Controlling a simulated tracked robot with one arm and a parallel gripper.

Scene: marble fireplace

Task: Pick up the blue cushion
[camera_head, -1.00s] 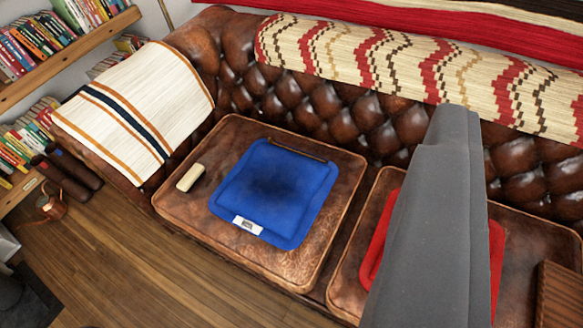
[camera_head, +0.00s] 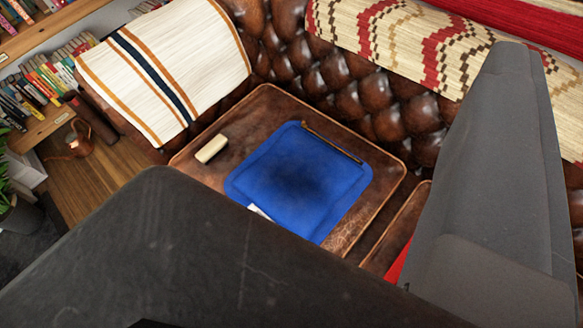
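The blue cushion (camera_head: 298,180) lies flat on the left brown leather seat of the sofa. Its near corner carries a white label, now partly hidden. A thin brown stick lies along its far edge. A large grey tapering part of mine (camera_head: 500,190) rises on the right, and a dark slab that appears to be mine too (camera_head: 200,260) fills the lower left. The slab covers the seat's front and the cushion's near edge. I cannot make out two fingertips or whether my gripper is open. Nothing is seen holding the cushion.
A small cream block (camera_head: 211,148) lies on the seat left of the cushion. A red thing (camera_head: 398,263) shows on the right seat. A striped throw (camera_head: 165,70) covers the left armrest, with bookshelves beyond. A copper can (camera_head: 70,141) stands on the left.

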